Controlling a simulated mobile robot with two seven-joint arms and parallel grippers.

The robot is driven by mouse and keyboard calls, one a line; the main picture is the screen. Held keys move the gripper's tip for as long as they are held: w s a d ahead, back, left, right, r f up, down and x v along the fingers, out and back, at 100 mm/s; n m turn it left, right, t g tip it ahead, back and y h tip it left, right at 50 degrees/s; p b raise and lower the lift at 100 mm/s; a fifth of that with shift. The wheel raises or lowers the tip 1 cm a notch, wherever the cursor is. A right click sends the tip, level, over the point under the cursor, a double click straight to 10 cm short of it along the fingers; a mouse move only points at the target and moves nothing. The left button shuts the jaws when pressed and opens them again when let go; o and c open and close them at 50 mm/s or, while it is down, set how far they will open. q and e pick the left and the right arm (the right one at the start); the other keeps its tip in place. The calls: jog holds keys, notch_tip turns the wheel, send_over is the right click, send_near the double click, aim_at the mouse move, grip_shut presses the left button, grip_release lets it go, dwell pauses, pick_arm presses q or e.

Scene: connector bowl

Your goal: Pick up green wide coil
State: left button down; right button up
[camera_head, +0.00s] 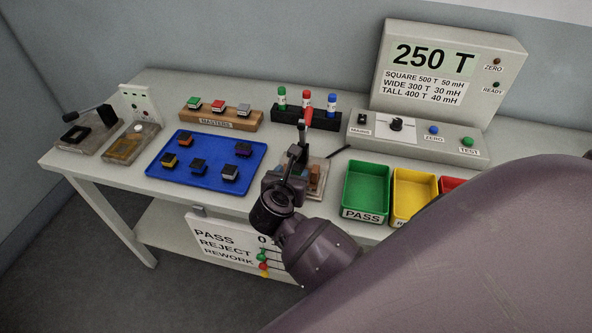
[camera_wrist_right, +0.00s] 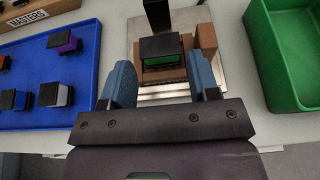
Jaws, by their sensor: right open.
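A wide coil with a black top and a green band (camera_wrist_right: 163,50) sits in a wooden nest on a metal test fixture (camera_wrist_right: 137,22) in the right wrist view. My right gripper (camera_wrist_right: 161,82) is open, with one blue finger at each side, a little on the near side of the coil. The fingers do not visibly touch it. In the head view my right gripper (camera_head: 288,182) is over the fixture and hides the coil there. My left gripper is not in view.
A blue tray (camera_head: 207,192) with several coils lies left of the fixture. A green PASS bin (camera_head: 366,190) and a yellow bin (camera_head: 414,193) stand right. Behind are the masters rack (camera_head: 221,117), a marker stand (camera_head: 318,119) and a tester (camera_head: 417,136) with a display.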

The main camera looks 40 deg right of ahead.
aim_at(296, 171)
jog(key=shift+x, duration=1.45)
jog(key=c, duration=0.6)
jog(key=shift+c, duration=0.2)
